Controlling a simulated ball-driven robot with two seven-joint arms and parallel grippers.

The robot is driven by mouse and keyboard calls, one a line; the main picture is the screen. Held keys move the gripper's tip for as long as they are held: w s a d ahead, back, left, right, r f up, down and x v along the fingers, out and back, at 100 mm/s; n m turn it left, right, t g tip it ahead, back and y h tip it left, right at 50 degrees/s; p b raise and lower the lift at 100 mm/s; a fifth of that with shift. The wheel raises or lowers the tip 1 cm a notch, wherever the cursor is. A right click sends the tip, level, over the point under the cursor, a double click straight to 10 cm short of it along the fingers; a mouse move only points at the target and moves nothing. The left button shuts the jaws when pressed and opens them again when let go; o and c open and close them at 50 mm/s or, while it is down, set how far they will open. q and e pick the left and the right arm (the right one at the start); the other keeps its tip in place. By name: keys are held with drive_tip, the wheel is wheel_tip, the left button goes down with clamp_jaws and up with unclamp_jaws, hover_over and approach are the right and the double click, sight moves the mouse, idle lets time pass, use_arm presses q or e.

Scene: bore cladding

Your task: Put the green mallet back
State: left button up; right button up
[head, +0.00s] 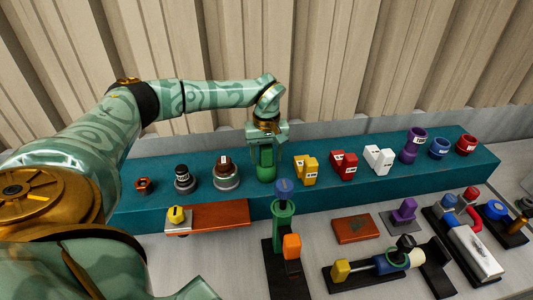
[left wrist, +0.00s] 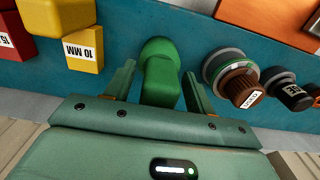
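The green mallet (head: 266,172) is upright at the teal shelf, between the grey-and-brown knob piece and the yellow block. It also shows in the left wrist view (left wrist: 161,78), between my fingers. My left gripper (head: 266,146) is above it, pointing down, with its fingers on either side of the mallet. In the left wrist view narrow gaps show between the mallet and both fingers, so the gripper looks open around it. Whether the mallet's lower end rests fully on the shelf is hard to tell. My right gripper is not in view.
The teal shelf (head: 335,195) holds a yellow block (head: 305,170), red block (head: 343,166), white block (head: 378,159), several cups and a brown-topped knob piece (head: 226,175). Fixtures crowd the grey bench in front, including a green holder with blue top (head: 284,190). A corrugated wall stands behind.

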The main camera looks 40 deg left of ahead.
use_arm(q)
drive_tip(key=shift+f+b, duration=0.15)
drive_tip(key=shift+b, duration=0.2)
drive_tip(key=shift+f+b, duration=0.15)
drive_tip(key=shift+b, duration=0.45)
wheel_tip(320, 180, up, 17)
drive_tip(key=p, duration=0.4)
drive_tip(key=shift+s, duration=0.15)
